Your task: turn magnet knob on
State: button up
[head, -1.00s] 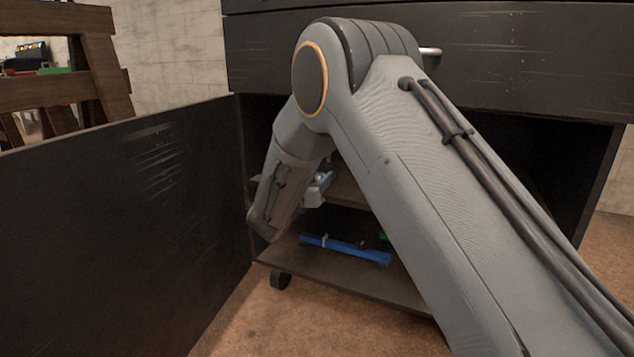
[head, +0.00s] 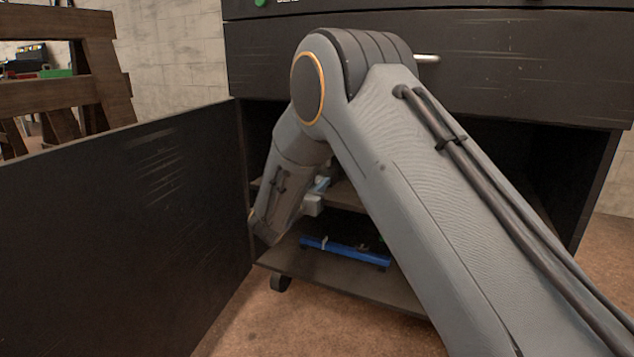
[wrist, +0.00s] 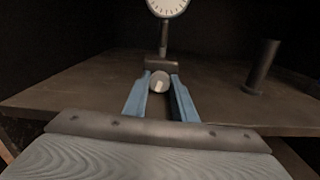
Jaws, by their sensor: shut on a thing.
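The magnet knob (wrist: 160,78) is a small round light-grey knob with a pale mark, on the front of a dark magnet base (wrist: 161,63). In the wrist view it sits between the tips of the two blue fingers of my gripper (wrist: 160,87), which is shut on it. A round white dial gauge (wrist: 167,5) stands above the base on a thin stem, its top cut off by the picture edge. In the head view only a bit of my gripper (head: 318,190) shows past my arm; the knob is hidden there.
The base stands on the cabinet's upper shelf (wrist: 60,80). A dark upright cylinder (wrist: 262,67) stands to the right. The open door (head: 120,220) is on the left, and a drawer front (head: 520,60) is above. A blue bar (head: 345,250) lies on the lower shelf.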

jog(key=shift+m+p, duration=0.3)
jog(key=shift+m, duration=1.2)
jog(key=o, duration=1)
jog(key=shift+o, duration=0.2)
jog(key=p+v, duration=0.3)
jog(key=v, duration=0.5)
jog(key=shift+p, duration=0.3)
